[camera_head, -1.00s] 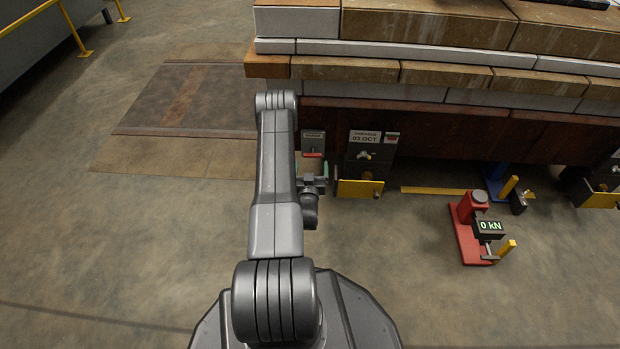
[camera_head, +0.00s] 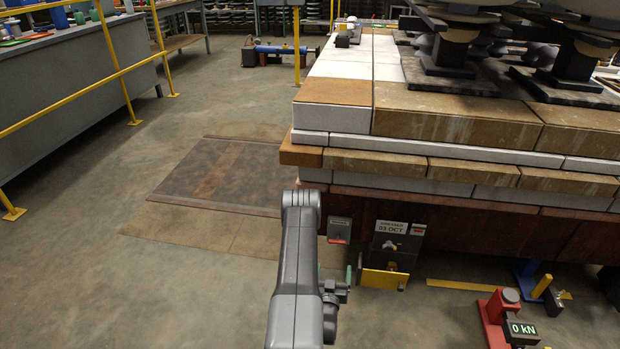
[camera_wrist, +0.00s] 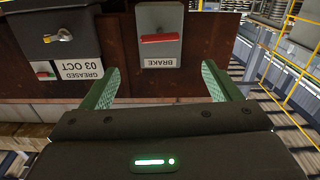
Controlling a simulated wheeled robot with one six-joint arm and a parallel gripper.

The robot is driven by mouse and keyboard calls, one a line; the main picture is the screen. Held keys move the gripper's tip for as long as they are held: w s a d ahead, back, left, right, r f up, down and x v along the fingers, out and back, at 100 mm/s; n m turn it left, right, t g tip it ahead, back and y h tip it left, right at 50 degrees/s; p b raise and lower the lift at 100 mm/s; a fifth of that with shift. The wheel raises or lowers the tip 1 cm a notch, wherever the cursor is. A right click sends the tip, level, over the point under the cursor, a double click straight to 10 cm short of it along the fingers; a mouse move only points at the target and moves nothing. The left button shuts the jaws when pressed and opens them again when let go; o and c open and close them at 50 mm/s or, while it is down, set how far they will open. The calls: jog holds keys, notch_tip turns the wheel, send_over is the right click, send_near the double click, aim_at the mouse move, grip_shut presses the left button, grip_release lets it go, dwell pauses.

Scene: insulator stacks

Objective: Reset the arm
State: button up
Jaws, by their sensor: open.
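My arm reaches forward from the bottom of the head view, with its bend just left of the brick-stacked cart. My gripper (camera_wrist: 160,90) shows in the wrist view with its two green fingers spread wide apart and nothing between them. Beyond the fingers is a grey box with a red bar, the brake box (camera_wrist: 160,38), labelled BRAKE; it appears upside down there. The brake box also shows in the head view (camera_head: 339,230), on the cart's dark side. In the head view the fingers are mostly hidden behind the arm.
A cart stacked with bricks (camera_head: 450,115) and dark insulators stands at the right. A black box with a yellow plate (camera_head: 384,278) and a red 0 kN gauge (camera_head: 497,315) are low at the right. Yellow rails (camera_head: 75,100) line the left. Floor is open at the left.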

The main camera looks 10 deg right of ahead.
aim_at(337, 243)
jog(key=shift+w, duration=0.1)
jog(key=b+x, duration=0.4)
jog(key=x, duration=0.9)
jog(key=shift+w+d, duration=0.15)
jog(key=shift+w, duration=0.2)
jog(key=shift+s, duration=0.1)
